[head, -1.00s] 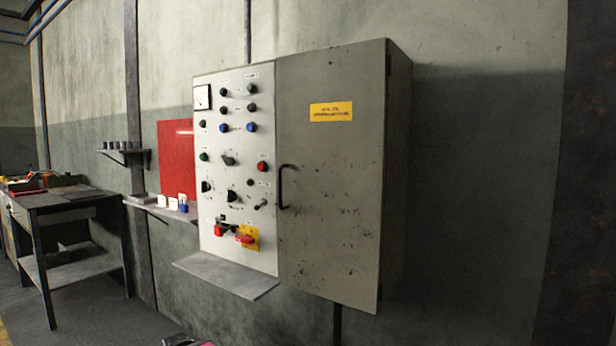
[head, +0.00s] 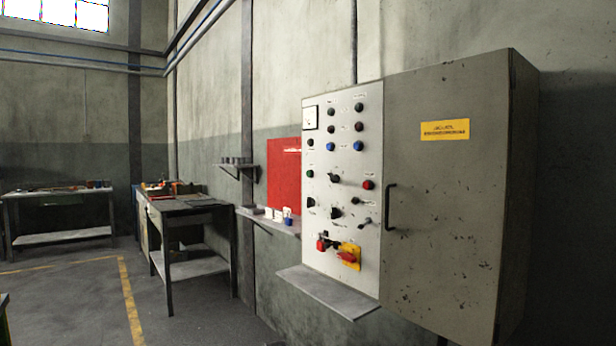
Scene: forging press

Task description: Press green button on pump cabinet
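The pump cabinet (head: 450,190) is a grey box on the wall at the right of the head view, with a closed door and a yellow label. Its left part is a light control panel (head: 340,225) with several buttons, knobs and a gauge. A green button (head: 310,173) sits at the panel's left edge, about mid-height. A red button (head: 368,184) is to its right, with a black selector between them. Other dark buttons higher up are too small to tell their colour surely. My gripper is not in view.
A grey shelf (head: 328,290) juts out below the panel. A red board (head: 286,168) and a small wall shelf (head: 268,222) with cups are left of the cabinet. A workbench (head: 190,210) stands further left. Floor with yellow lines is open at the lower left.

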